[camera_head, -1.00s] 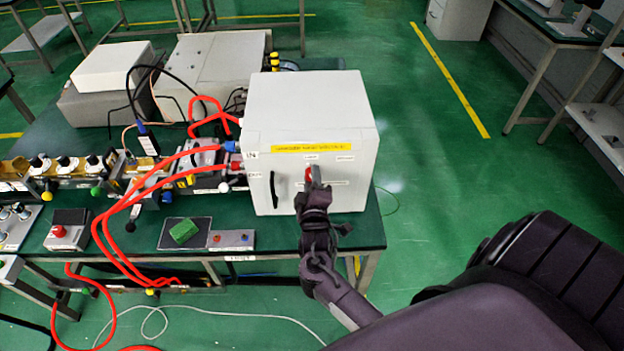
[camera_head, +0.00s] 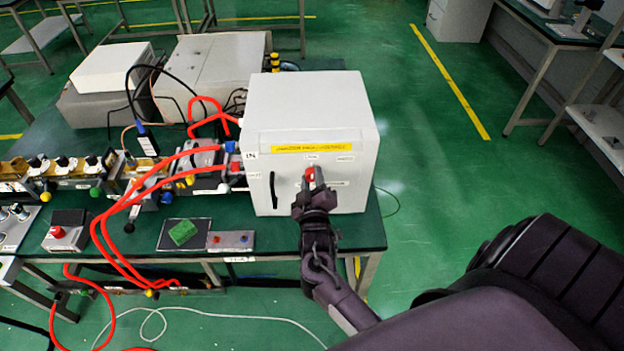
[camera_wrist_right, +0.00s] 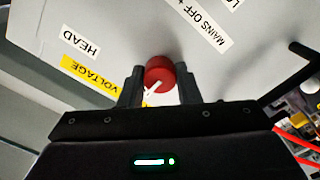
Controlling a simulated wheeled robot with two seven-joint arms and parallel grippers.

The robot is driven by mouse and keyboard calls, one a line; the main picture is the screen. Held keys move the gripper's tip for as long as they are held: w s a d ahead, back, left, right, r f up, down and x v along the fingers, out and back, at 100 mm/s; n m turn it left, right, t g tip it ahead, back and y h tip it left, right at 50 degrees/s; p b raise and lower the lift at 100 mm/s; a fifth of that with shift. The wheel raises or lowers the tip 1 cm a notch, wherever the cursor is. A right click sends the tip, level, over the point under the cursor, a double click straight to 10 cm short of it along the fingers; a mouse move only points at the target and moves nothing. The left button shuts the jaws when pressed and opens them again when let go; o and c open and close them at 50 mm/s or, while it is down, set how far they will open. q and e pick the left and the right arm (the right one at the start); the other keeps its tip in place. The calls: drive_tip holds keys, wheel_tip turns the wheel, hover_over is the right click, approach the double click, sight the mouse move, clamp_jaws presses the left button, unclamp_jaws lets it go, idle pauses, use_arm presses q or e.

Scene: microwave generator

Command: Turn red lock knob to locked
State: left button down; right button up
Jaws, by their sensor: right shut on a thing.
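The red lock knob (camera_head: 309,174) is on the front of the white cabinet (camera_head: 312,105), below its yellow label strip. In the right wrist view the knob (camera_wrist_right: 159,74) is round and red with a pale pointer mark, and it sits between the two dark fingers. My right gripper (camera_head: 312,181) is shut on the knob; it also shows in the right wrist view (camera_wrist_right: 159,88). The fingers hide part of the knob and some of the small white labels around it. My left gripper is not in view.
A black handle (camera_head: 273,190) is on the cabinet front, left of the knob. Red hoses (camera_head: 120,205) and instruments crowd the bench to the left. A green block (camera_head: 183,232) lies on a dark pad near the bench's front edge.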

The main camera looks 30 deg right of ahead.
drive_tip(key=o, duration=1)
drive_tip(key=b+v, duration=0.2)
drive_tip(key=v, duration=0.6)
drive_tip(key=shift+d, duration=0.1)
